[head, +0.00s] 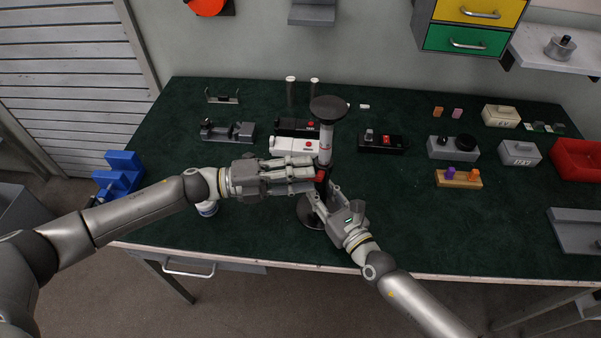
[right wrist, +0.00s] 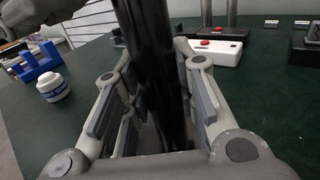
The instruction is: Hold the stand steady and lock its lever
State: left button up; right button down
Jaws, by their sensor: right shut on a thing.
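The stand has a dark round top plate (head: 327,109), a pale upper tube (head: 325,145), a black lower post (right wrist: 158,75) and a round black base (head: 311,212). It stands upright on the green table. A red lever (head: 321,173) sits at the collar between tube and post. My right gripper (head: 324,192) is shut around the black post below the lever; its fingers flank the post in the right wrist view. My left gripper (head: 314,173) reaches in from the left with its fingers apart, its tips beside the lever. Contact with the lever cannot be made out.
Behind the stand are a white box with a red button (head: 293,145), black boxes and two dark posts (head: 291,90). A white jar (head: 207,208) stands under my left arm.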

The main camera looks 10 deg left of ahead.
pick_arm(q)
jog(key=shift+a, duration=0.1)
jog(key=v, duration=1.1)
jog(key=shift+a, duration=0.4)
jog(key=shift+s, duration=0.15)
pick_arm(e)
jog(key=c, duration=1.1)
grip_release()
